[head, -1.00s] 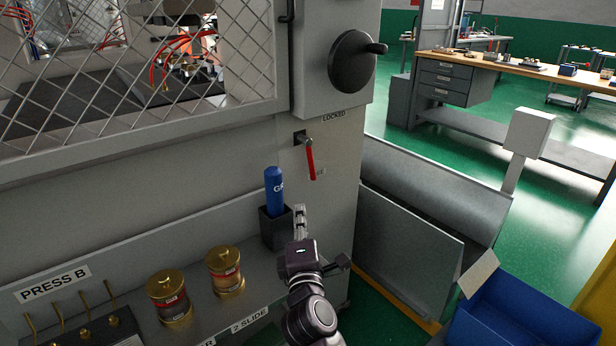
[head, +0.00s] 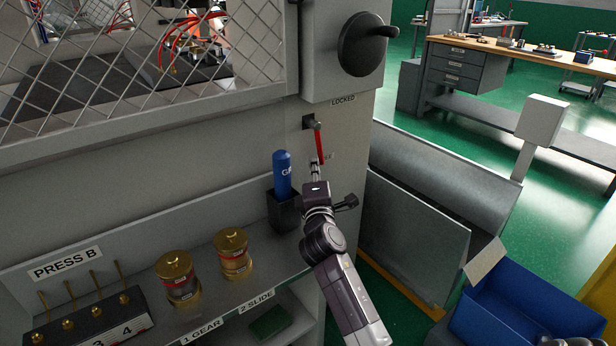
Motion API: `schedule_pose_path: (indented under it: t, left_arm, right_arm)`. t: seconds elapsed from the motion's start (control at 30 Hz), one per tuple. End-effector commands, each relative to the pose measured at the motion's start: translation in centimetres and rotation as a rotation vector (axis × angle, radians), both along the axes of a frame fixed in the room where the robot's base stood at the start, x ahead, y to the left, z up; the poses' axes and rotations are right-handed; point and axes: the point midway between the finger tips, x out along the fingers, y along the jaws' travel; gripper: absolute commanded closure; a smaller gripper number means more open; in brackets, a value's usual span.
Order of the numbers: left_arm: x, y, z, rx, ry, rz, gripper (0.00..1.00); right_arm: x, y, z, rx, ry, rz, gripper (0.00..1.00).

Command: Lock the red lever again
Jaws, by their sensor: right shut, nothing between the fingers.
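The red lever (head: 320,146) hangs down from its pivot on the grey machine's front panel, below the LOCKED label (head: 343,100). A second label beside its lower end is mostly hidden and cannot be read. My right gripper (head: 316,167) is shut and empty, pointing up at the lever's lower end. Its fingertips are close to the lever's tip; I cannot tell whether they touch it.
A blue bottle (head: 282,172) stands in a dark holder (head: 285,211) just left of my right gripper. Brass-topped jars (head: 178,277) and a switch box (head: 95,321) sit on the ledge. A black knob (head: 362,45) sticks out above. A blue bin (head: 525,312) is at lower right.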

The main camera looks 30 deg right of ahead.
Motion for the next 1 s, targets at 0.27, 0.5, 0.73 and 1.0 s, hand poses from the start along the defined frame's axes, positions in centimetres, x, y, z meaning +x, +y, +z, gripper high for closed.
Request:
schedule_pose_path:
  t: [0.27, 0.5, 0.73, 1.0]
  left_arm:
    - [-1.2, 0.2, -1.3, 0.005, 0.029, 0.001, 0.6]
    - [-1.0, 0.2, -1.2, 0.003, 0.023, 0.0, 0.6]
    - [-0.5, 0.0, -0.3, 0.002, 0.015, 0.0, 0.6]
    - [0.1, 0.0, 1.7, 0.0, 0.005, 0.002, 0.6]
  right_arm:
    - [0.3, -1.0, 0.2, 0.001, 0.0, 0.0, 1.0]
    - [0.3, -1.0, 0.1, 0.0, 0.0, 0.0, 1.0]
    - [0.3, -1.2, 0.0, -0.019, -0.002, 0.0, 1.0]
    - [0.3, -1.5, 0.0, -0.052, -0.005, 0.0, 1.0]
